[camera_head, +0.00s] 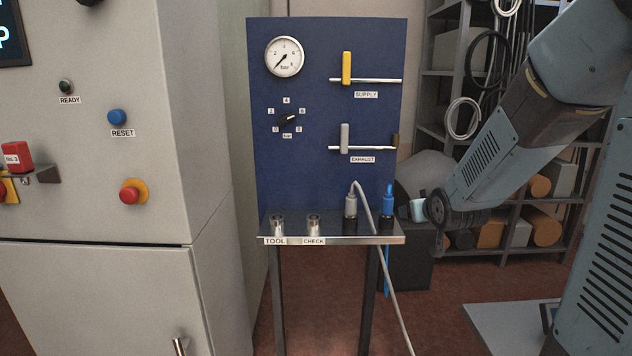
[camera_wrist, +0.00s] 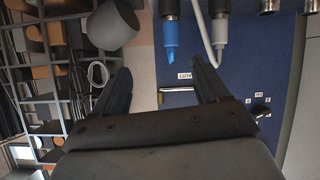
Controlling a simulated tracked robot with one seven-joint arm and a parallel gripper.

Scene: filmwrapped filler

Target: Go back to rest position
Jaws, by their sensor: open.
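My gripper (camera_wrist: 160,66) is open in the wrist view, its two dark fingers apart with nothing between them. In the head view the end of my arm (camera_head: 437,209) is just right of the panel's shelf, near the blue plug (camera_head: 388,203). The blue plug stands upright in the shelf's right end, with a grey plug (camera_head: 351,205) to its left. In the wrist view, which looks upside down, the blue plug (camera_wrist: 170,36) and grey plug (camera_wrist: 220,30) appear beyond the fingers, apart from them.
A blue panel (camera_head: 310,180) carries a gauge (camera_head: 285,56), a yellow supply handle (camera_head: 346,68) and a grey exhaust handle (camera_head: 345,138). Its metal shelf (camera_head: 335,240) has TOOL and CHECK sockets. A grey cabinet (camera_head: 100,200) stands left; a loaded rack (camera_head: 520,195) stands behind my arm.

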